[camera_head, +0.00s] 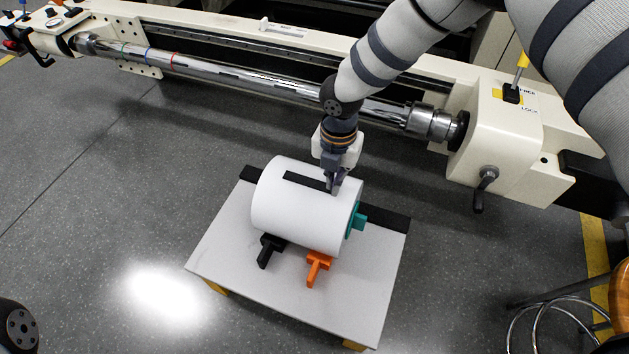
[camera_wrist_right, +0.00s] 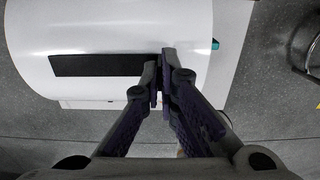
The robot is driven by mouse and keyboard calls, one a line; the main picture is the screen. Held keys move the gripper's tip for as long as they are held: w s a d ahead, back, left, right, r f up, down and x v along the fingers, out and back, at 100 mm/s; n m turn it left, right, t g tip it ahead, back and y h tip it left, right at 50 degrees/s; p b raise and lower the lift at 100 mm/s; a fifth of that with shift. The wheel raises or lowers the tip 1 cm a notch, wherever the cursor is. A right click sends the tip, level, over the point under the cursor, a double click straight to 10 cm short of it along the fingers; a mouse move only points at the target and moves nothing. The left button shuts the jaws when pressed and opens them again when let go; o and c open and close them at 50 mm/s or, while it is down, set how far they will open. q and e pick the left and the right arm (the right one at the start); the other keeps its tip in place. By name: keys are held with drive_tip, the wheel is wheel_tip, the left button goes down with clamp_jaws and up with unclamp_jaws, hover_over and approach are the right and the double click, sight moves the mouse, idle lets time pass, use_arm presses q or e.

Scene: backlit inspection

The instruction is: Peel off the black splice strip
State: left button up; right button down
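A white roll (camera_head: 290,213) lies on its side on a pale table, with a teal core plug (camera_head: 360,220) at its right end. The black splice strip (camera_head: 303,180) lies flat along the roll's top; it also shows in the right wrist view (camera_wrist_right: 100,65). My right gripper (camera_head: 335,188) points down at the strip's right end. In the wrist view its fingers (camera_wrist_right: 160,65) are nearly together around that end, with the rest of the strip still flat. The exact contact is partly hidden by the fingers. My left gripper is out of view.
The pale table (camera_head: 220,250) has black bars along its back edge. A black clamp (camera_head: 270,250) and an orange clamp (camera_head: 318,266) stand before the roll. A cream machine with a steel shaft (camera_head: 240,75) runs behind. A stool (camera_head: 560,310) stands at right.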

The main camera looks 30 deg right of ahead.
drive_tip(key=shift+r, duration=0.15)
drive_tip(key=shift+r+p, duration=1.8)
drive_tip(key=shift+r, duration=0.6)
